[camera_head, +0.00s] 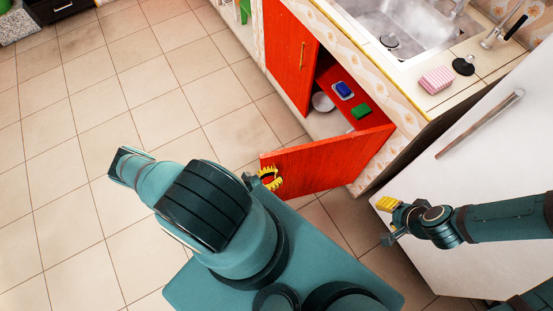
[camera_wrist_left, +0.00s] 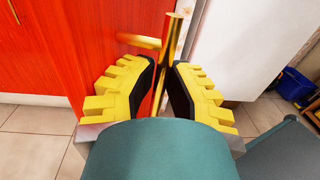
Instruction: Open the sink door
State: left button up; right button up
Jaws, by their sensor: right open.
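The red sink door (camera_head: 325,163) stands swung out from the cabinet, its inside partly showing in the head view. My left gripper (camera_head: 268,179) is at the door's free edge. In the left wrist view the brass handle (camera_wrist_left: 174,40) runs between the yellow fingers of my left gripper (camera_wrist_left: 164,68). Gaps show beside the bar, so the fingers are around it and not pressed shut. My right gripper (camera_head: 386,221) is open and empty in front of the white appliance.
The other red door (camera_head: 290,50) is shut. Inside the cabinet are a blue sponge (camera_head: 343,90), a green sponge (camera_head: 361,111) and a white round thing (camera_head: 323,102). The sink (camera_head: 400,25) is above. A white appliance (camera_head: 480,180) stands at right. The tiled floor (camera_head: 90,120) is clear at left.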

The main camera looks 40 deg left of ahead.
pick_arm(q)
jog(key=o, duration=0.3)
jog(key=shift+o, duration=0.2)
jog(key=v, duration=1.2)
dwell(0.3)
